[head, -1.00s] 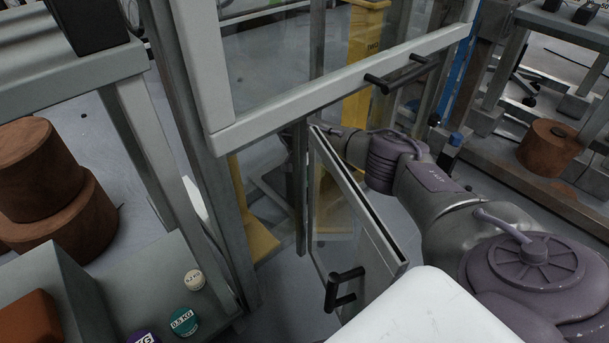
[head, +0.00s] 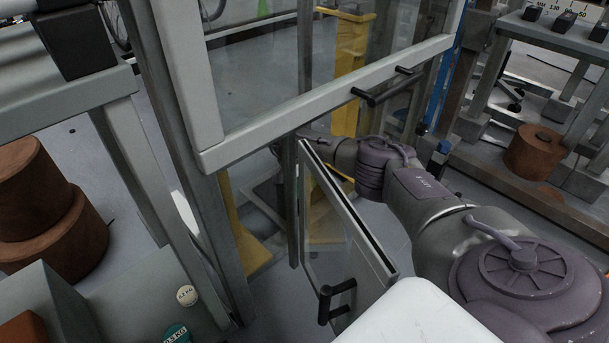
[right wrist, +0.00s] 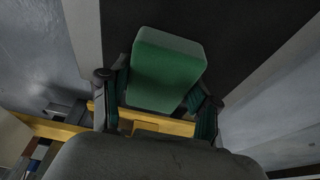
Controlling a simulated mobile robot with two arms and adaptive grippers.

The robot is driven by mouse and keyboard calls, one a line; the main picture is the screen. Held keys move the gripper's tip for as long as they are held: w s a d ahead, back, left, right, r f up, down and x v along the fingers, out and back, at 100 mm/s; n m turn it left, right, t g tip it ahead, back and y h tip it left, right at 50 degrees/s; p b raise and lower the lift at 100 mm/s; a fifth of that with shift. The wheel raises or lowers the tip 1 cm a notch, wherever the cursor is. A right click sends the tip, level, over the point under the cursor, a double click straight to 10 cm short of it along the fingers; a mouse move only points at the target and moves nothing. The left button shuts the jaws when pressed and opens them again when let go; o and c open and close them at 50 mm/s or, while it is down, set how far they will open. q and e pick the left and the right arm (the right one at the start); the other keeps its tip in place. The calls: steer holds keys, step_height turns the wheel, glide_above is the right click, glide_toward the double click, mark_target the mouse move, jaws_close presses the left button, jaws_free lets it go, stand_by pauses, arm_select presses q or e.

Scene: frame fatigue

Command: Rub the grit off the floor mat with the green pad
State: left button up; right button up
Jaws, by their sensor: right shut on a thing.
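The green pad (right wrist: 168,70) is a block held between the fingers of my right gripper (right wrist: 163,98) in the right wrist view. A dark flat surface (right wrist: 235,35), which looks like the floor mat, lies beyond the pad; I cannot tell whether the pad touches it. I cannot make out any grit. In the head view my right arm reaches from the right behind a small open framed door (head: 345,215). Its gripper and the pad are hidden there. My left gripper is in neither view.
A large clear panel with a pale frame (head: 330,103) and black handle hangs above the small door. Yellow posts (head: 350,60) stand behind it. Brown cylinders (head: 40,215) and small round weights (head: 187,296) are at left. Another brown cylinder (head: 535,152) is at right.

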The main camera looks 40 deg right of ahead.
steer(key=shift+s+a+f+p, duration=0.15)
steer(key=shift+a+p, duration=0.8)
steer(key=shift+a, duration=1.25)
steer(key=shift+s+a+p, duration=0.1)
steer(key=shift+a+p, duration=0.4)
steer(key=shift+a, duration=0.35)
steer(key=shift+a+p, duration=0.3)
steer(key=shift+a, duration=0.6)
